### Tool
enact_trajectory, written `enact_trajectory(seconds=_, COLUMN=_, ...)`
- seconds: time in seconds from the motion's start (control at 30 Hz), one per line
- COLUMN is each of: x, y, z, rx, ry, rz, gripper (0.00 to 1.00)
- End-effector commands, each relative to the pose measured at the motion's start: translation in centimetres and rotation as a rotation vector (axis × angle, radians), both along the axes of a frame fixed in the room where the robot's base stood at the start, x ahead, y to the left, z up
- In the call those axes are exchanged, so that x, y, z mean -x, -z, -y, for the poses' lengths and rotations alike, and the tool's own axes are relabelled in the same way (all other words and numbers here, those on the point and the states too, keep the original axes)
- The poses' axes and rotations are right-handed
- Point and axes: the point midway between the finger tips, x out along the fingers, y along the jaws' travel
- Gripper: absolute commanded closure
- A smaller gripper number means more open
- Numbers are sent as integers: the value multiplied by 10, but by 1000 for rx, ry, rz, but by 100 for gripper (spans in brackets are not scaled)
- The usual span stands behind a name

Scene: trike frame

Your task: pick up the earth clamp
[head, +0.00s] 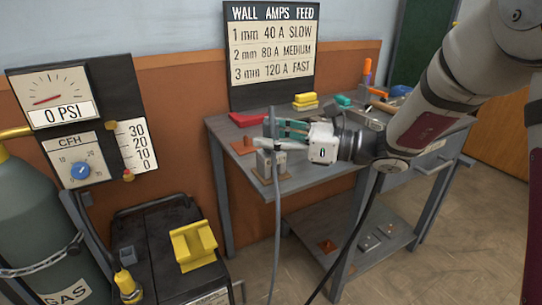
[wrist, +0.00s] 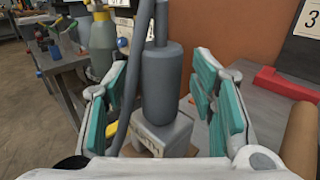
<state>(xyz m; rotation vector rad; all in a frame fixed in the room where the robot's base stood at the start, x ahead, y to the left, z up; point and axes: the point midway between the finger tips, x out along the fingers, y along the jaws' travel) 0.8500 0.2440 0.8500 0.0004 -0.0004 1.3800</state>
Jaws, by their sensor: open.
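A grey upright piece with a thick round body (wrist: 162,85) and a grey cable stands between my open fingers in the wrist view. I take it for the earth clamp, though its jaw shape does not show clearly. In the head view this upright grey piece (head: 272,124) stands at the left end of the workbench, with its cable hanging down in front. Below it is a pale grey block (wrist: 165,136). My gripper (head: 283,130) reaches it from the right, with teal pads on both sides. In the wrist view, gaps show between the pads of my gripper (wrist: 160,95) and the body.
The workbench (head: 228,130) carries a red piece (head: 248,118), yellow blocks (head: 305,101) and tools at the back. A gas cylinder (head: 35,220) and a dark cabinet with a yellow bracket (head: 195,245) stand at left. A settings board (head: 273,55) stands behind.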

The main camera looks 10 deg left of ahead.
Motion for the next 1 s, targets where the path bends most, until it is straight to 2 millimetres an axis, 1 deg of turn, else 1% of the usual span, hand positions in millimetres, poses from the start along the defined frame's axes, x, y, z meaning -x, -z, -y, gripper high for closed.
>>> enact_trajectory(seconds=0.2, x=0, y=0, z=-1, rx=0, ry=1, rz=0, gripper=49)
enact_trajectory(seconds=0.23, x=0, y=0, z=-1, rx=0, ry=1, rz=0, gripper=53)
enact_trajectory(seconds=0.27, x=0, y=0, z=-1, rx=0, ry=1, rz=0, gripper=60)
enact_trajectory(seconds=0.3, x=0, y=0, z=-1, rx=0, ry=1, rz=0, gripper=69)
enact_trajectory(seconds=0.37, x=0, y=0, z=-1, rx=0, ry=1, rz=0, gripper=83)
enact_trajectory(seconds=0.4, x=0, y=0, z=-1, rx=0, ry=1, rz=0, gripper=92)
enact_trajectory(seconds=0.43, x=0, y=0, z=-1, rx=0, ry=1, rz=0, gripper=99)
enact_trajectory(seconds=0.47, x=0, y=0, z=-1, rx=0, ry=1, rz=0, gripper=100)
enact_trajectory(seconds=0.8, x=0, y=-2, z=-1, rx=-1, ry=0, rz=1, gripper=100)
enact_trajectory(seconds=1.0, x=0, y=-15, z=-1, rx=-1, ry=0, rz=2, gripper=100)
